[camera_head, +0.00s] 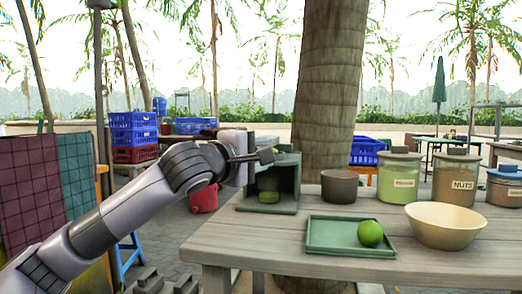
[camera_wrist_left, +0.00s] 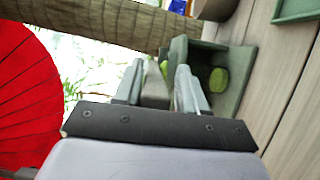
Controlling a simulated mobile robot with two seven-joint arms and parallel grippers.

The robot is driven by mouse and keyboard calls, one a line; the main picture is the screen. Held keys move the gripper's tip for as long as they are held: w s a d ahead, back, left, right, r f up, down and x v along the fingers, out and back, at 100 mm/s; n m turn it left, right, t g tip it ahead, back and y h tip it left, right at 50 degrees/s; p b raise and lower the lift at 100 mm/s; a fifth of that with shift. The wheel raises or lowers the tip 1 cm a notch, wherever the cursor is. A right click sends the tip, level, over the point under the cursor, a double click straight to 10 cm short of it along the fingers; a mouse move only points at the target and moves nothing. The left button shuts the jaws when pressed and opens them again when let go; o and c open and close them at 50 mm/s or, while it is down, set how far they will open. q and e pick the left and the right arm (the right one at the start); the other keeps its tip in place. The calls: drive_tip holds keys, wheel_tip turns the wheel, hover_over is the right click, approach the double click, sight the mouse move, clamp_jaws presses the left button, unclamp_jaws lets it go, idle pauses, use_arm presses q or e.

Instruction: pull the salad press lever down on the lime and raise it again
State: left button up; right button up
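The dark green salad press (camera_head: 286,178) stands at the table's left end, its open side facing me. A green lime (camera_head: 269,196) sits low inside it, below a darker green rounded part. In the left wrist view the press (camera_wrist_left: 234,92) and the lime (camera_wrist_left: 218,79) lie beyond my fingers. My left gripper (camera_head: 258,156) is at the upper front of the press. In the wrist view its fingers (camera_wrist_left: 158,90) stand apart on either side of the grey lever (camera_wrist_left: 154,88), with gaps showing. My right gripper is not in view.
A green tray (camera_head: 325,246) with a loose lime (camera_head: 370,233) lies at the table's middle. A brown pot (camera_head: 340,186), a cream bowl (camera_head: 445,228) and lidded jars (camera_head: 399,180) stand to the right of the press. A tree trunk (camera_head: 330,90) rises behind the table.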

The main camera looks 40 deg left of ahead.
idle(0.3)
use_arm(q)
drive_tip(key=shift+s, duration=0.3)
drive_tip(key=shift+s+d+f, duration=0.1)
drive_tip(key=shift+s, duration=1.55)
drive_tip(key=shift+s+d, duration=0.1)
drive_tip(key=shift+s, duration=1.55)
